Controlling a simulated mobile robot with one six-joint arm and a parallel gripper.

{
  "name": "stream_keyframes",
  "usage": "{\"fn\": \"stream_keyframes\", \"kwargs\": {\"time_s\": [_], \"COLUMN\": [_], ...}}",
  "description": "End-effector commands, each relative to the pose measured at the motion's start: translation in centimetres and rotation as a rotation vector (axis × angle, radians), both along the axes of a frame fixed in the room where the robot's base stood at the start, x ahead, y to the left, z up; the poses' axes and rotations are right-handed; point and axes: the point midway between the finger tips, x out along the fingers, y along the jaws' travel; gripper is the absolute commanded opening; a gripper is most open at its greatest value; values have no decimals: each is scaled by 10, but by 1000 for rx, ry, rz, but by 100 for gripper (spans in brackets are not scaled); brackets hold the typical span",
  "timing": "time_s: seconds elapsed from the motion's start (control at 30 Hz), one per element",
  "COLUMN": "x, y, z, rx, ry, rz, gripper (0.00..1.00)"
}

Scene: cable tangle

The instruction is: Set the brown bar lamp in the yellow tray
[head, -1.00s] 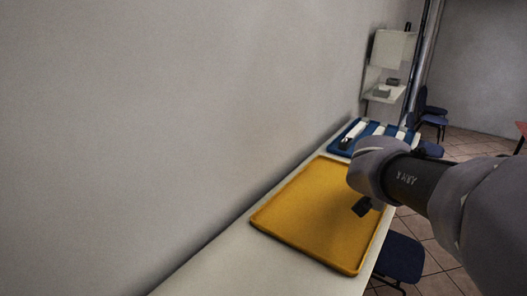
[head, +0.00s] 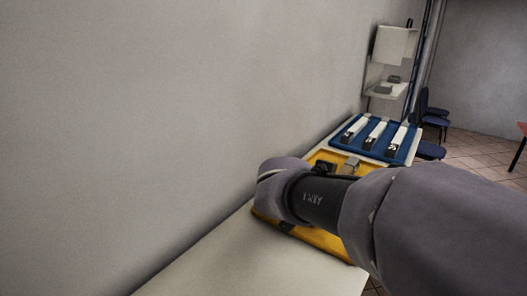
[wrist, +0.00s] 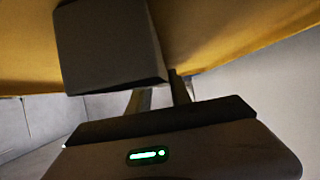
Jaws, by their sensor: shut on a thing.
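The yellow tray (head: 330,240) lies on the long pale counter, and my arm covers much of it in the head view. In the wrist view its yellow surface (wrist: 225,28) fills the top. My gripper (wrist: 160,90) is shut on a dark, boxy thing, which I take as the brown bar lamp (wrist: 110,45). In the head view my arm hides most of the gripper.
A blue tray (head: 351,143) with several pale, dark-ended bars stands beyond the yellow tray. A small grey block (head: 350,165) shows near the yellow tray's far end. The near counter (head: 230,265) is bare. The wall (head: 150,120) runs close along the left.

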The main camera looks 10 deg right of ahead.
Motion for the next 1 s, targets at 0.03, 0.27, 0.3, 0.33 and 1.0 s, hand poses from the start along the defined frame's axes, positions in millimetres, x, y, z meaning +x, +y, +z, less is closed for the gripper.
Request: {"fn": "stream_keyframes", "kwargs": {"time_s": [0.03,0.27,0.3,0.33,1.0], "x": [0,0,0,0,-69], "y": [0,0,0,0,71], "z": [-1,-1,-1,-1,54], "rx": [0,0,0,0,1], "ry": [0,0,0,0,-1], "rz": [0,0,0,0,4], "gripper": [0,47,47,47,47]}}
